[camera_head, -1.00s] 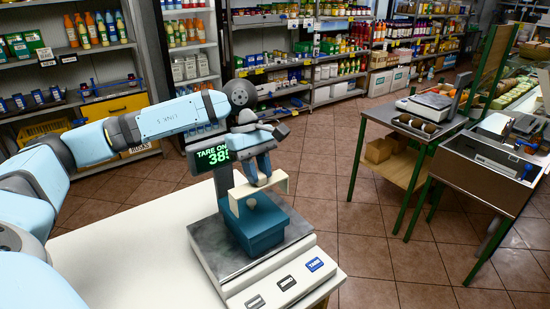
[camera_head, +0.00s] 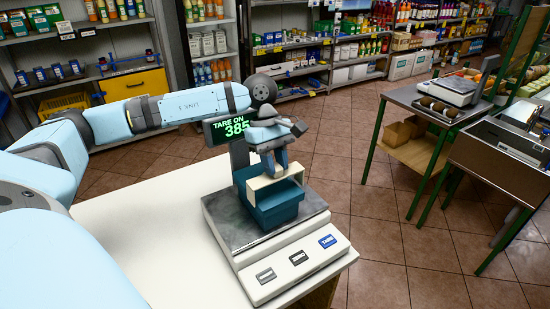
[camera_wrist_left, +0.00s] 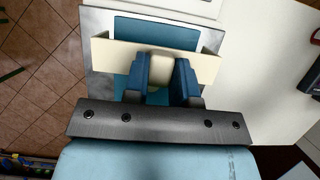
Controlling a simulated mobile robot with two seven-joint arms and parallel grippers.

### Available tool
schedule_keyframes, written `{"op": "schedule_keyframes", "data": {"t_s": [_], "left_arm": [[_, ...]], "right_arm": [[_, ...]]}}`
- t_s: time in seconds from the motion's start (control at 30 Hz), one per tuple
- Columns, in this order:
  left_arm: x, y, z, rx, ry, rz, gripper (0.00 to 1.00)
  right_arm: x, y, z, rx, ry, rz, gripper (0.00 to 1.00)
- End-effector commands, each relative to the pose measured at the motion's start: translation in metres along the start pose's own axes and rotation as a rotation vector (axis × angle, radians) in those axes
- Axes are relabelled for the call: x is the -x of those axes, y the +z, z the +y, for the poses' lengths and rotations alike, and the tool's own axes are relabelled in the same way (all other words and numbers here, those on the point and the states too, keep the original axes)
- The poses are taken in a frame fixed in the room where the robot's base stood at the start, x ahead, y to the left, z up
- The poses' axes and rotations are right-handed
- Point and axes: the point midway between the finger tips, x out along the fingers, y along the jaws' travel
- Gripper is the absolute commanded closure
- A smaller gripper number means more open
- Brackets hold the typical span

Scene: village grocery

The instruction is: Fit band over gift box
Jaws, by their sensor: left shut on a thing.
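The gift box (camera_head: 279,214) is teal and stands on the metal plate of the scale. The band (camera_head: 289,189) is a cream strip frame. My left gripper (camera_head: 273,171) is above the box, pointing down and shut on the band. The band is low at the top of the box, and its front crosses the upper part of the box. In the left wrist view, the band (camera_wrist_left: 112,54) lies across the teal box (camera_wrist_left: 156,32), and a cream part of it sits between the blue fingers (camera_wrist_left: 162,75). How far the band surrounds the box is hidden. My right gripper is not in view.
The scale (camera_head: 222,226) stands on a white table (camera_head: 150,225), with its lit display (camera_head: 230,128) behind the box, close to my left arm. The table left of the scale is clear. Stocked shelves line the back, and another table (camera_head: 420,108) stands at right.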

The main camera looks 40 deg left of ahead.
Motion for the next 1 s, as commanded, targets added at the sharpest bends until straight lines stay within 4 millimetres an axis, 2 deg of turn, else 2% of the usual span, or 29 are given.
{"op": "schedule_keyframes", "data": {"t_s": [0.5, 0.73, 1.0], "left_arm": [[-0.036, -0.015, 0.000, -0.001, 0.000, 0.001, 0.98], [-0.043, -0.018, 0.000, -0.001, 0.000, 0.001, 0.98], [-0.044, -0.018, 0.000, -0.001, 0.000, 0.001, 0.98]], "right_arm": [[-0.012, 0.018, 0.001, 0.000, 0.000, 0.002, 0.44], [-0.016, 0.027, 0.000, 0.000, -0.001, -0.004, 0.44], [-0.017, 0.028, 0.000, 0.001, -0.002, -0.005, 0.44]]}}
